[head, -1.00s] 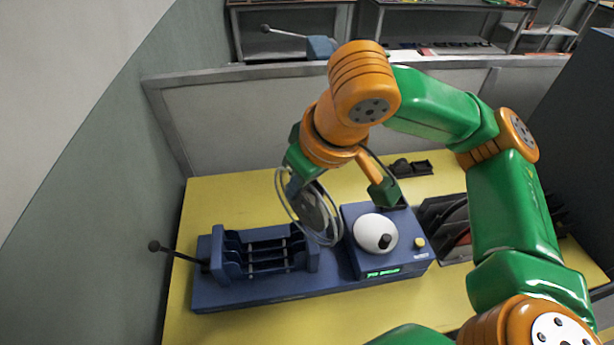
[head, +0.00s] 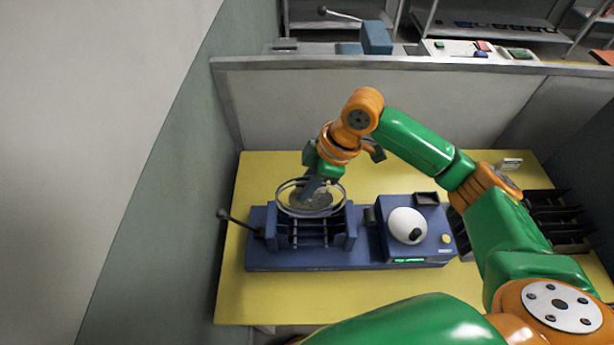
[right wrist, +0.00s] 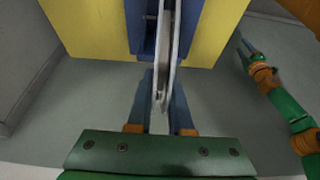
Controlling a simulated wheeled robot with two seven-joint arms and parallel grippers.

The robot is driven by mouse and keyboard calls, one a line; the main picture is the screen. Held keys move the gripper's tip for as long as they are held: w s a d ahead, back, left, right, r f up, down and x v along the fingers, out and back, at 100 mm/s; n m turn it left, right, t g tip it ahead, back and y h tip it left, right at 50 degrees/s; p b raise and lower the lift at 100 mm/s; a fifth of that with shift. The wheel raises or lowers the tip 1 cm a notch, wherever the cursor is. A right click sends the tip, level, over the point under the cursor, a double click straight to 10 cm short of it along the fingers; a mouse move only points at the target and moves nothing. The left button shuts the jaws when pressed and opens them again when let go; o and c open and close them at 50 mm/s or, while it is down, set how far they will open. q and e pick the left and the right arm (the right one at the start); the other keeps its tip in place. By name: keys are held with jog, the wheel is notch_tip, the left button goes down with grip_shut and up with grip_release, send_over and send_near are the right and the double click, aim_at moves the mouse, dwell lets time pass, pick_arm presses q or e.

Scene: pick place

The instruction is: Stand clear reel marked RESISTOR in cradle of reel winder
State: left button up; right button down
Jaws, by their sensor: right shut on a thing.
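The clear reel (head: 335,205), with a grey hub, is in my right gripper (head: 313,187). It is over the back of the cradle (head: 310,240) of the blue reel winder (head: 350,262); I cannot tell whether it touches. The right wrist view shows the reel (right wrist: 162,75) edge-on between the two blue fingers of the gripper (right wrist: 159,105), lined up with the winder (right wrist: 138,25). No marking on the reel is legible. Part of my left arm, with what seems its gripper (right wrist: 245,45), shows small at the right of the wrist view; its jaws are unclear.
The winder's lever (head: 238,222) sticks out at left. Its control box, with a white dome (head: 407,226) and a green display (head: 408,260), stands right of the cradle. A dark rack (head: 560,220) is further right. The yellow table (head: 245,300) is clear in front.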

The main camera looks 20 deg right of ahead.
aim_at(303, 210)
jog(key=shift+f, duration=0.35)
jog(key=shift+d, duration=0.15)
jog(key=shift+f+b, duration=0.55)
jog(key=shift+f, duration=1.3)
jog(key=shift+f, duration=0.15)
jog(key=shift+f+b, duration=0.45)
jog(key=shift+f, duration=0.9)
